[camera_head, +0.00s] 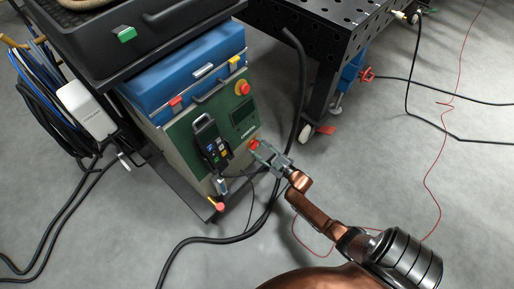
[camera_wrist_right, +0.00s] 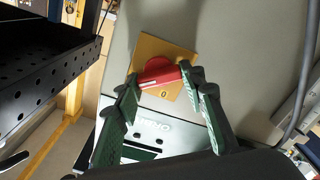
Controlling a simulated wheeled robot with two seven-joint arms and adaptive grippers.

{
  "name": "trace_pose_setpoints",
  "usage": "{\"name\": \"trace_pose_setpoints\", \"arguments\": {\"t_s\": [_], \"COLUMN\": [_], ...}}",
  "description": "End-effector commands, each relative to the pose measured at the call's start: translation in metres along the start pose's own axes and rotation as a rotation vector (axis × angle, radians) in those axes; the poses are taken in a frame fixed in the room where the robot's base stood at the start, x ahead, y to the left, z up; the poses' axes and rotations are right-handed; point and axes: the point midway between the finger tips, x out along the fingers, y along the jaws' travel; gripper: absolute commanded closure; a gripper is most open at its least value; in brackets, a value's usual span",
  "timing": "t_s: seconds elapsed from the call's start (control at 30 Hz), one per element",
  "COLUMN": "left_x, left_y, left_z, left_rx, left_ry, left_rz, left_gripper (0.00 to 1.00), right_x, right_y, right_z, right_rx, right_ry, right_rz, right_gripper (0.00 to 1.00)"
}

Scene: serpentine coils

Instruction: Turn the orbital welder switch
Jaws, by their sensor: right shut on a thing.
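The orbital welder (camera_head: 215,130) is a cabinet with a green front panel and a blue top, at the centre-left of the head view. Its red rotary switch (camera_head: 254,144) is low on the right side of the panel. In the right wrist view the red switch (camera_wrist_right: 160,74) sits on a yellow plate (camera_wrist_right: 176,92) marked 0, with its handle slightly tilted. My right gripper (camera_head: 262,149) is shut on the switch, and the wrist view shows one finger at each end of the handle (camera_wrist_right: 158,80). My left gripper is not in view.
A perforated black table (camera_head: 310,35) stands to the right of the welder. A handheld remote (camera_head: 210,140) hangs on the panel. Black hoses and a red cable (camera_head: 431,180) lie on the grey floor. Blue and black cables (camera_head: 50,105) hang at the left.

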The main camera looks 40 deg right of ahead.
Motion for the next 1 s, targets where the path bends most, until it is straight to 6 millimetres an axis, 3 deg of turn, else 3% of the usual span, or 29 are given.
{"name": "trace_pose_setpoints", "arguments": {"t_s": [0.43,1.0], "left_x": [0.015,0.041], "left_y": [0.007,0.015], "left_z": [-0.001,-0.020], "left_rx": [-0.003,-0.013], "left_ry": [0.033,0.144], "left_rz": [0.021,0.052], "left_gripper": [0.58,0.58], "right_x": [0.000,0.000], "right_y": [-0.004,-0.005], "right_z": [0.002,0.003], "right_rx": [-0.421,-0.853], "right_ry": [-0.001,0.000], "right_rz": [-0.002,-0.002], "right_gripper": [0.87,0.87]}}
